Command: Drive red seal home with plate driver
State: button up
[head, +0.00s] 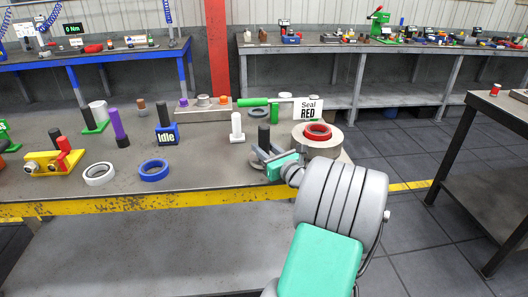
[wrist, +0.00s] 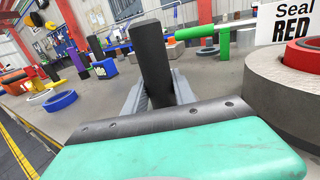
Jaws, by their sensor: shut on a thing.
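The red seal (head: 318,130) is a red ring on top of a round beige housing (head: 325,150) at the table's right end. Both also show at the right edge of the wrist view, the seal (wrist: 304,58) above the housing (wrist: 285,95). I cannot tell how deep the seal sits. My gripper (head: 262,154) is left of the housing, shut on an upright black handle (head: 264,134), apparently the plate driver. In the wrist view the handle (wrist: 152,60) stands between my grey fingers (wrist: 158,92). Its lower end is hidden.
A white "Seal RED" sign (head: 308,109) stands behind the housing. A green-handled tool (head: 252,102) and a white post (head: 237,128) are nearby. Blue (head: 153,171) and white (head: 100,175) rings lie left, beyond bare tabletop. A blue "Idle" box (head: 166,135) stands farther back.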

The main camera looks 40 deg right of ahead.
grip_shut()
dwell(0.8)
jog(key=shift+r, duration=0.1)
